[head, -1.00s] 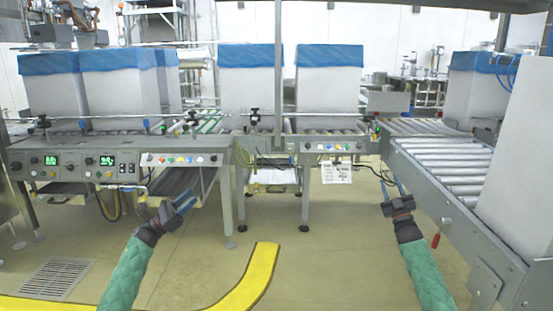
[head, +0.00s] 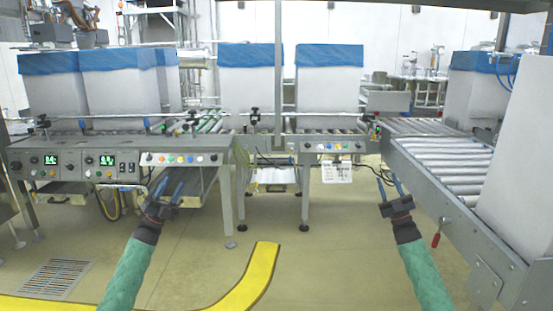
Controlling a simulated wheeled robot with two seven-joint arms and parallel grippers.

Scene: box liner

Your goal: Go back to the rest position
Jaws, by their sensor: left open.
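White boxes with blue liners (head: 328,57) stand on the roller conveyor behind a control panel (head: 75,163). A roller conveyor (head: 445,160) with a tall white box (head: 520,160) runs along the right. A yellow floor stripe (head: 250,280) curves below.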

